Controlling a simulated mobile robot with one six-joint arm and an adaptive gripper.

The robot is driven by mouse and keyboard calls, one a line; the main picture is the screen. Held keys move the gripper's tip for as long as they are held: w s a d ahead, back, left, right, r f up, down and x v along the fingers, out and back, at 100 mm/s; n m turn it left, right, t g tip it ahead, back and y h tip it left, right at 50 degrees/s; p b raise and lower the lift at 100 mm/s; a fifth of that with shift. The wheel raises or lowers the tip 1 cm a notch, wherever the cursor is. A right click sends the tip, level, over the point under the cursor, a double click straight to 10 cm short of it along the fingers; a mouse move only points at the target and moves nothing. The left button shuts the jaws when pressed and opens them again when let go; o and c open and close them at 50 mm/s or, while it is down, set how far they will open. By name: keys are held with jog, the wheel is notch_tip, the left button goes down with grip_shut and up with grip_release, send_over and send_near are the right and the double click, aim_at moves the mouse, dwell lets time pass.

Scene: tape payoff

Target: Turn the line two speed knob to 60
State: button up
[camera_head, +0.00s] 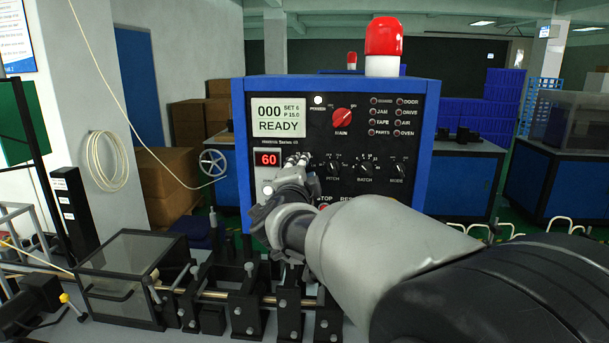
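A blue-framed control panel (330,130) with a black face stands in the middle of the view. Its red number display (267,159) reads 60, and the white screen (278,118) above reads 000, SET 6, P 15.0, READY. My gripper (297,160) reaches up to the panel just right of the red display, left of the pitch knob (333,168). Its fingertips are close together at the panel face. They cover the spot there, so any knob between them is hidden and I cannot tell whether they grip one. No line number is readable on the panel.
The batch knob (366,169) and mode knob (399,170) sit to the right, with the red main switch (343,115) above. A red beacon (384,37) tops the panel. A clear-lidded box (130,265) and rail fixtures (245,300) lie below.

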dwell(0.3)
jog(key=o, duration=1.1)
jog(key=shift+c, duration=0.2)
jog(key=s, duration=1.2)
jog(key=shift+a, duration=0.2)
